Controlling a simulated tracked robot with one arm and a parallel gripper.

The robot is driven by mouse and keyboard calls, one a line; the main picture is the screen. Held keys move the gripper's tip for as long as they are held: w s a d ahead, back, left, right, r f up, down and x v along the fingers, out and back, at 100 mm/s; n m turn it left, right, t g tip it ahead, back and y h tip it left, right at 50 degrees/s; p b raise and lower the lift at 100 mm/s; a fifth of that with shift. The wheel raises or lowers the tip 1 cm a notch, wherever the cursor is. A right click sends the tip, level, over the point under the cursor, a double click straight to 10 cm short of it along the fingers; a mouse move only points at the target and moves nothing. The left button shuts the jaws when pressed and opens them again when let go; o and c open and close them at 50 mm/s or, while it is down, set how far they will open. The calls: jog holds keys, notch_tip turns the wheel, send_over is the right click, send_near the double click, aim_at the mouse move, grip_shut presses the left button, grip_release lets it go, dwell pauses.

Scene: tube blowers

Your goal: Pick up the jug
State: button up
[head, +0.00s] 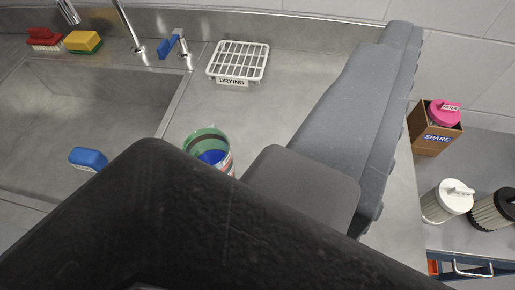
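A round, open container, which looks like the jug (222,158), stands on the steel counter right of the sink. It has a green inside wall, something blue inside and a pale printed side. My own dark arm part in the foreground hides its lower front. The fingertips cannot be made out, so I cannot tell whether the gripper is open or shut. Nothing is visibly held.
A white rack labelled DRYING (238,61) lies at the back. The sink (90,100) is at left, with a blue object (88,158), sponge (83,42), red brush (44,38) and taps. At right are a SPARE box (434,130) and two lidded canisters (446,202) (495,210).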

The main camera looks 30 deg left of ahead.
jog(key=w+d+r+n+t+p, duration=0.1)
jog(key=w+d+r+n+p, duration=0.1)
jog(key=w+p, duration=0.35)
jog(key=w+d+r+n+t+p, duration=0.1)
jog(key=w+d+r+n+p, duration=0.15)
jog(key=w, duration=0.65)
jog(key=w+a+f+n+g+y+p, duration=0.2)
jog(key=w+a+f+n+y+p, duration=0.45)
jog(key=w+f+n+y, duration=0.2)
jog(key=s+a+f+n+g+y+p, duration=0.1)
jog(key=s+a+f+g+y+p, duration=0.15)
jog(key=f, duration=0.35)
jog(key=s+a+f+n+g+y+p, duration=0.1)
jog(key=f+n+g+p, duration=0.1)
jog(key=f+g+p, duration=0.35)
jog(key=s+a+f+g+y+p, duration=0.25)
jog(key=s+f+g, duration=0.45)
jog(key=s+f, duration=0.5)
jog(key=shift+n, duration=0.4)
jog(key=shift+s+a+r+b+x, duration=0.1)
jog(key=shift+r+b+x, duration=0.05)
jog(key=shift+x, duration=2)
jog(key=shift+s+a+r+b+x, duration=0.1)
jog(key=shift+r+b+x, duration=0.1)
jog(key=shift+x, duration=2)
jog(key=shift+s+a+r+b+x, duration=0.1)
jog(key=shift+r+x, duration=0.05)
jog(key=shift+x, duration=2)
